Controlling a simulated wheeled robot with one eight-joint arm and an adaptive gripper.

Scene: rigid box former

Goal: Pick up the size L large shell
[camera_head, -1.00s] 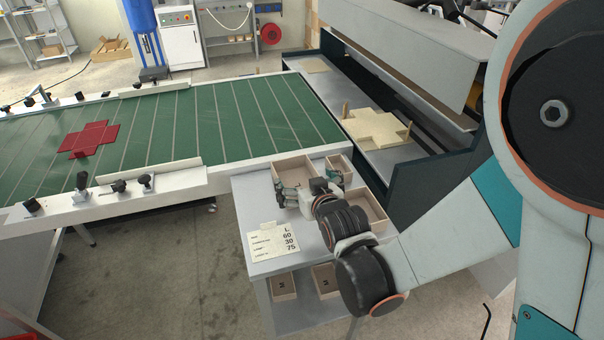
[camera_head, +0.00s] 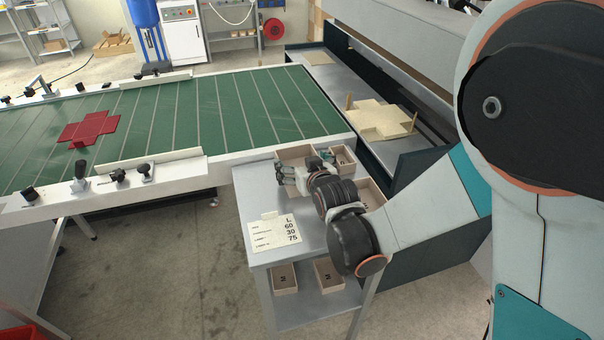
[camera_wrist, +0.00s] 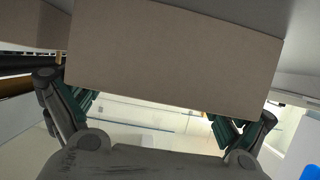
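Open-topped beige shells stand on the grey side table. The one at the back left (camera_head: 293,153) looks largest, but no size letter shows on it. My gripper (camera_head: 304,164) is low over the shells, its two fingers spread apart, one towards the left and one towards the right. In the wrist view, a plain brown-grey shell wall (camera_wrist: 175,50) fills the upper middle. My gripper's fingers (camera_wrist: 158,112) show at either side below it, far apart, with their tips partly hidden by that wall. I cannot tell whether they touch it.
A card (camera_head: 273,232) reading L, 60, 30, 75 lies on the table (camera_head: 246,190). Shells marked M (camera_head: 284,278) sit on the lower shelf. A red cross-shaped blank (camera_head: 88,129) lies on the green conveyor (camera_head: 215,115); a cream blank (camera_head: 382,120) lies at the machine.

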